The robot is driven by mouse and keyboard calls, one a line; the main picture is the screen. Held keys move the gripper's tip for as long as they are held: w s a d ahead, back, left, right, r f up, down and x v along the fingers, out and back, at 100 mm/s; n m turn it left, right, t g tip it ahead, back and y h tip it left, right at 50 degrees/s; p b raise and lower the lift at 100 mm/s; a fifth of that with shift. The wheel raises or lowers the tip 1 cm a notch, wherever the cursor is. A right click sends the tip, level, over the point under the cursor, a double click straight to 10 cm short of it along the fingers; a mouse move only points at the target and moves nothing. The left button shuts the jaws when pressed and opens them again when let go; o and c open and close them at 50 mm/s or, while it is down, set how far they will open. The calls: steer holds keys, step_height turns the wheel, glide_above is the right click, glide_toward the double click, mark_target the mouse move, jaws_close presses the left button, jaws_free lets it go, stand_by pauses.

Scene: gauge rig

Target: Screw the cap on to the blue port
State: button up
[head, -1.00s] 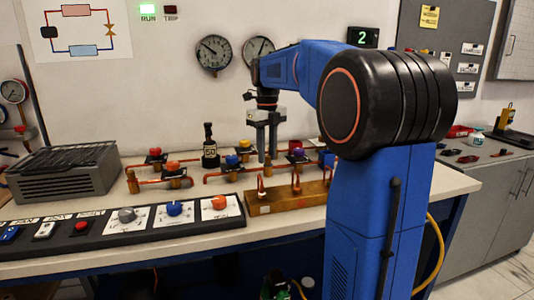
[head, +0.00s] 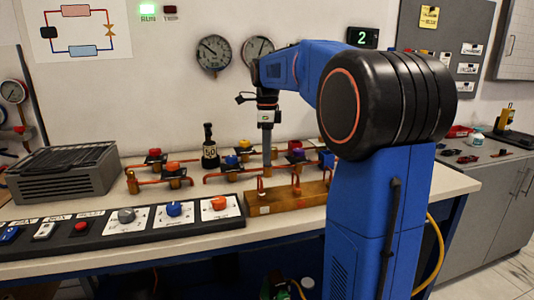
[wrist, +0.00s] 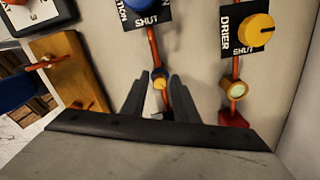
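My gripper (head: 267,163) points straight down over the back pipework on the bench, seen edge-on in the head view. In the wrist view my gripper (wrist: 159,82) has its two dark fingers apart. I cannot make out a separate cap. In the head view the fitting is hidden by the gripper.
A blue knob (wrist: 140,4) and a yellow drier knob (wrist: 257,29) stand on black plates marked SHUT. A round brass-rimmed fitting (wrist: 235,89) sits on the drier pipe. A wooden block with copper hooks (head: 265,209) stands in front. A black bottle (head: 209,148) is to the left.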

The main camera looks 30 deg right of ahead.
steer(key=n, duration=1)
steer(key=shift+n, duration=0.4)
steer(key=n, duration=0.4)
jaws_close()
steer(key=m, duration=0.5)
stand_by(0.3)
